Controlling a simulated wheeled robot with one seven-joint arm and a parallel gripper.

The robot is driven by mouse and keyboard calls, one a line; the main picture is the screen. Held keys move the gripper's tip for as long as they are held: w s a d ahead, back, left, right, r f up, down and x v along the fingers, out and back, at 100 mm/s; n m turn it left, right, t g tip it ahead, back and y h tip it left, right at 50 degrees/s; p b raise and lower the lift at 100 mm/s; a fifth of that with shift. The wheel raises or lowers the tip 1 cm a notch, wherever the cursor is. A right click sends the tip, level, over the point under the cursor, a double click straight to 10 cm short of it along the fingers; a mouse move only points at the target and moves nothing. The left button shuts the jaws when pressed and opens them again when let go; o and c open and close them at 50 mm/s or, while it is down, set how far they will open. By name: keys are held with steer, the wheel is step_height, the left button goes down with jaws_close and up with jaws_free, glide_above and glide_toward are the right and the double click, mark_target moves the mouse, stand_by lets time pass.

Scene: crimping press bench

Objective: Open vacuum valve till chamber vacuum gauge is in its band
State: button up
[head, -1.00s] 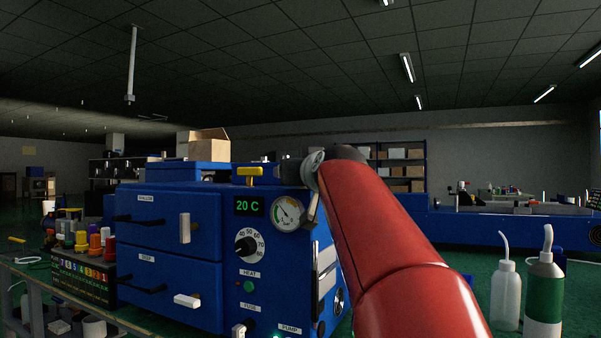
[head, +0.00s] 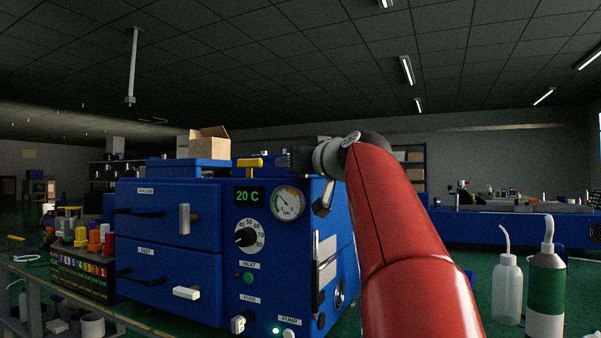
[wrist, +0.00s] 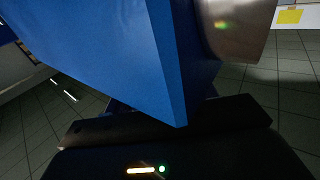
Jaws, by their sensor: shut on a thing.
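A blue press cabinet (head: 170,245) fills the middle left of the head view. The round chamber vacuum gauge (head: 286,203) sits on its front. Its needle points to the upper left; its scale is too small to read. A yellow T-shaped handle (head: 250,162), apparently the vacuum valve's, stands on top with its bar level. My gripper (head: 294,160) is just right of it, above the cabinet top. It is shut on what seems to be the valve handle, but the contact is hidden. The wrist view shows a blue cabinet corner (wrist: 165,70), not the fingertips.
The front panel has a 20 C display (head: 248,196), a dial (head: 246,237) and a lit green lamp (head: 275,330) by PUMP. Coloured caps (head: 95,237) stand on a rack at left. Two bottles (head: 507,288) (head: 545,290) stand at right. A cardboard box (head: 209,145) is behind.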

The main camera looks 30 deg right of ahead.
steer(key=n+y, duration=0.3)
steer(key=y, duration=0.1)
steer(key=shift+a+g+y, duration=0.1)
steer(key=shift+g+y, duration=0.2)
steer(key=shift+g, duration=0.1)
steer(key=shift+a+n+g+y+p, duration=0.2)
steer(key=shift+n+g+y+p, duration=0.2)
steer(key=shift+n+y+p, duration=0.6)
steer(key=shift+s+a+y+b, duration=0.1)
steer(key=shift+y+b, duration=0.2)
steer(key=shift+y, duration=0.2)
steer(key=o, duration=1)
steer(key=shift+f+h, duration=0.1)
steer(key=shift+h, duration=0.2)
